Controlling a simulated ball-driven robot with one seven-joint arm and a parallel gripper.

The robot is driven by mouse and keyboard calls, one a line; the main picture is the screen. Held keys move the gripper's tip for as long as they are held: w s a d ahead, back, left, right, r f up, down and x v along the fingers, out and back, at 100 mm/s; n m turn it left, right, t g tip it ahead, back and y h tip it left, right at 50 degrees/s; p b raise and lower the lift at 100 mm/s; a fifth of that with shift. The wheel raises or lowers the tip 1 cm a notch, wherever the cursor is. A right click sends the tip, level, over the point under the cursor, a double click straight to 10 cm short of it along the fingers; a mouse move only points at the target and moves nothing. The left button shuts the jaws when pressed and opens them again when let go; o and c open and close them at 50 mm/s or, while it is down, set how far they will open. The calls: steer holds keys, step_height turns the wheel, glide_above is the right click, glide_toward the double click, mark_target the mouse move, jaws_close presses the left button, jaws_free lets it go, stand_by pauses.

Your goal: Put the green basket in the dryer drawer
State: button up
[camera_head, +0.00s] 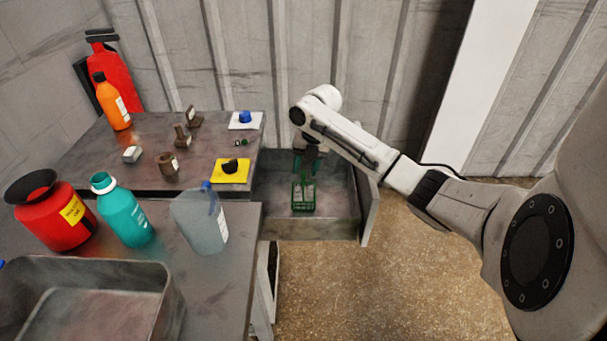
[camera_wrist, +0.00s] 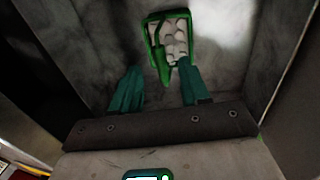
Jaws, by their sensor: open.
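The green basket (camera_head: 304,198) stands upright inside the open dryer drawer (camera_head: 338,229), on the drawer floor. In the wrist view the basket (camera_wrist: 152,38) holds several pale pieces, and its green handle reaches toward my fingers. My gripper (camera_head: 307,160) is above the drawer, over the back of the basket. I cannot tell whether a finger touches the handle.
The bench left of the drawer carries several small brown parts, a yellow pad (camera_head: 231,177), a white pad (camera_head: 246,125) and an orange bottle (camera_head: 112,103). A nearer table holds a red container (camera_head: 58,221), a teal bottle (camera_head: 122,215), a clear jug (camera_head: 199,222) and a metal tray (camera_head: 172,307).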

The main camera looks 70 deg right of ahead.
step_height(320, 180, up, 8)
steer(key=s, duration=0.1)
steer(key=shift+s+d, duration=0.15)
steer(key=shift+d, duration=0.1)
steer(key=shift+r, duration=0.1)
